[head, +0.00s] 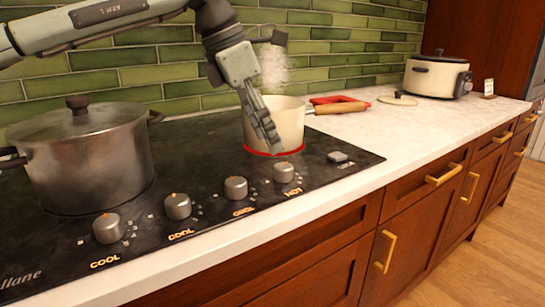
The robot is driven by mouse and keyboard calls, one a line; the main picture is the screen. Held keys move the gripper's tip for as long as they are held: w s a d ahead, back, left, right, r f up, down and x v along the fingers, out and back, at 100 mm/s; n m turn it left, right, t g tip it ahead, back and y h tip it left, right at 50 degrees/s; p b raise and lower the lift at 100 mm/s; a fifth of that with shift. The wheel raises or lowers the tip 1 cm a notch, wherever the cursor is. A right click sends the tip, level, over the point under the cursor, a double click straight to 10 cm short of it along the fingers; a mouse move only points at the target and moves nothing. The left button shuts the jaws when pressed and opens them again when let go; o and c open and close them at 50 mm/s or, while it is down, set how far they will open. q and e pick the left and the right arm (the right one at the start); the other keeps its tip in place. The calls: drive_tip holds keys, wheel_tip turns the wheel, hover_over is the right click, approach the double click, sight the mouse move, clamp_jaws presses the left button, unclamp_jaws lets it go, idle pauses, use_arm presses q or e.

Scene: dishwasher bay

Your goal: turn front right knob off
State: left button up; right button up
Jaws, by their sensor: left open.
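Several grey knobs stand in a row along the front of the black cooktop (205,150). The rightmost knob (284,173) has the label "HOT" beside it, and the knob to its left (236,188) reads "COOL". My right gripper is out of view.
A large lidded steel pot (90,160) stands on the left of the cooktop. Steam (273,70) rises above the saucepan. A red item (338,100), a small lid (397,98) and a white slow cooker (435,77) are on the counter (400,130). The counter's front strip is clear.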

sight(282, 166)
use_arm(q)
drive_tip(key=x, duration=0.5)
drive_tip(key=shift+s+d+f, duration=0.1)
drive_tip(key=shift+d+f, duration=0.1)
drive_tip(key=shift+d+f+p, duration=0.25)
drive_tip(key=shift+f+p, duration=0.05)
drive_tip(key=shift+f, duration=0.4)
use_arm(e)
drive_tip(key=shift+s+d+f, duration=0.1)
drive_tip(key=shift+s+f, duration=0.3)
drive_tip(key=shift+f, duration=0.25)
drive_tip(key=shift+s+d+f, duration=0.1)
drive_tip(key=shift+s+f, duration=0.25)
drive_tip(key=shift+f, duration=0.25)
use_arm(q)
drive_tip(key=c, duration=1.2)
drive_tip(key=shift+o, duration=0.2)
